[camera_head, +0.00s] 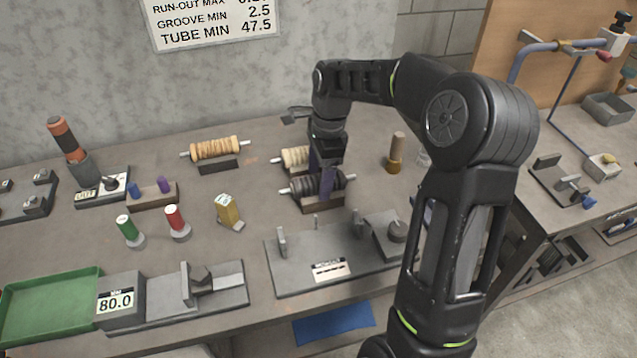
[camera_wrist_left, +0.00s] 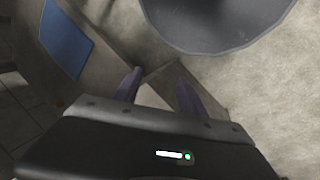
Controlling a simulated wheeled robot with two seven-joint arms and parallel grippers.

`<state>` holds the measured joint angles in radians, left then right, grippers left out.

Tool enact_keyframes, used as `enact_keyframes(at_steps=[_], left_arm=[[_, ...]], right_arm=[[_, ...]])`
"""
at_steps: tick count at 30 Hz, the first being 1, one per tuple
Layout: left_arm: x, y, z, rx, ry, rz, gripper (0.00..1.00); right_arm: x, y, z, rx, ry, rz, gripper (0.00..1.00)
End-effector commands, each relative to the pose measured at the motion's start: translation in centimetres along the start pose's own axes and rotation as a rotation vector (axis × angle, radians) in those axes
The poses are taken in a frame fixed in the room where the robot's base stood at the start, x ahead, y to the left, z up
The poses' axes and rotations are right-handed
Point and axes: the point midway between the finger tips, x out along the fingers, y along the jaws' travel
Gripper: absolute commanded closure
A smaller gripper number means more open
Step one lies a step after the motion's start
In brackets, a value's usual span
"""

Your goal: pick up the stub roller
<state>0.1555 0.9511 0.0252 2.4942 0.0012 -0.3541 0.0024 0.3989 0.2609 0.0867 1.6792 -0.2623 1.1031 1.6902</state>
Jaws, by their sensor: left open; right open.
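Three rollers lie on cradles on the bench in the head view: an orange ribbed roller (camera_head: 215,149) at the left, a cream roller (camera_head: 294,157) and a dark ribbed roller (camera_head: 299,187) near the middle. No label tells which one is the stub roller. My right gripper (camera_head: 325,192) points down over the dark roller, its purple fingers at the roller's middle and partly hiding it. It also hides part of the cream roller. My left gripper (camera_wrist_left: 160,85) shows only in the left wrist view, open, with nothing between its fingers.
A gauge stand with a flat grey base (camera_head: 292,283) is in front of the rollers. A yellow block (camera_head: 228,211), red and green capped pieces and a green tray (camera_head: 50,305) are to the left. A brown upright cylinder (camera_head: 397,148) stands right of my right gripper.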

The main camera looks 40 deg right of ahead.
Motion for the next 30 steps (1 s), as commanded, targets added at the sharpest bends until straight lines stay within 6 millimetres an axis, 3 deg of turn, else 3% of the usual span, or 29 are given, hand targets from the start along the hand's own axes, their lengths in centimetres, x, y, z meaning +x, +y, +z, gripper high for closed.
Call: enact_keyframes(at_steps=[11,30], left_arm=[[0.0,0.01,0.01,0.0,0.0,0.0,0.51],[0.0,0.01,0.01,0.0,0.0,0.0,0.51]], right_arm=[[-0.04,-0.01,-0.01,0.0,0.0,0.0,0.31],[-0.04,-0.01,-0.01,0.0,0.0,0.0,0.84]])
